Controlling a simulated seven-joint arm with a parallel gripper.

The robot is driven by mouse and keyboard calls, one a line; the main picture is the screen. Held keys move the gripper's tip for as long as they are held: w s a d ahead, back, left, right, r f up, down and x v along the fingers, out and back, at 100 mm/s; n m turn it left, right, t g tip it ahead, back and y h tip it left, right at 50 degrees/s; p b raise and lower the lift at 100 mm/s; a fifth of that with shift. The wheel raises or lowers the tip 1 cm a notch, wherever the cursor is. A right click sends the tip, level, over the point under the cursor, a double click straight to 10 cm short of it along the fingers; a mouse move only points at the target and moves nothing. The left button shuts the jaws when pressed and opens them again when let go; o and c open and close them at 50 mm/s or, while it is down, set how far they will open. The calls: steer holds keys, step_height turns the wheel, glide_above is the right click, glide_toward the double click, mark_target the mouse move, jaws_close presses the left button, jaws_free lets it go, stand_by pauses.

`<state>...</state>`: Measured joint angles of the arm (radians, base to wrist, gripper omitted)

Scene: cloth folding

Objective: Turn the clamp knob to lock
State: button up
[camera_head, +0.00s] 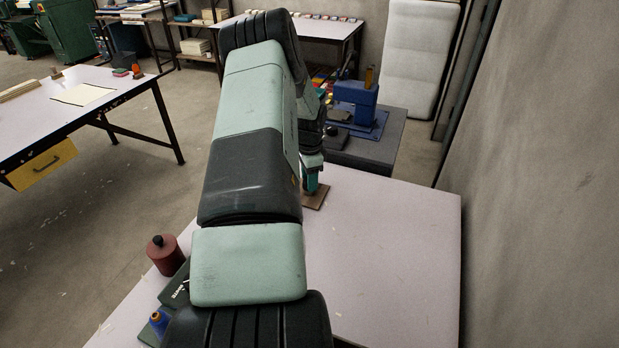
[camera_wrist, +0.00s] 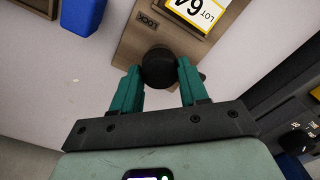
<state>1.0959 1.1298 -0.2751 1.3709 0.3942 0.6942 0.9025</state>
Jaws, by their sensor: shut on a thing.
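In the wrist view a round black clamp knob (camera_wrist: 158,68) sits on a brown board (camera_wrist: 128,44). A small label reading "LOCK" (camera_wrist: 149,21) is on the board, just above and left of the knob. My gripper (camera_wrist: 160,78) has its two green fingers on either side of the knob and is shut on it. A dark piece juts out at the knob's right, partly behind the right finger. In the head view the board (camera_head: 316,197) lies at the table's far edge, and my arm hides most of the gripper and the knob.
A yellow-edged "LOT" card (camera_wrist: 196,12) lies on the board. A blue object (camera_wrist: 83,14) is at the wrist view's top left. The white table (camera_head: 400,250) is clear at right.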

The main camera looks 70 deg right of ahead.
steer(key=n, duration=0.3)
steer(key=shift+n, duration=0.4)
steer(key=n, duration=0.4)
steer(key=shift+n, duration=0.3)
steer(key=n, duration=0.4)
steer(key=shift+n, duration=2)
steer(key=o, duration=1.1)
steer(key=shift+c, duration=0.2)
step_height(320, 180, up, 11)
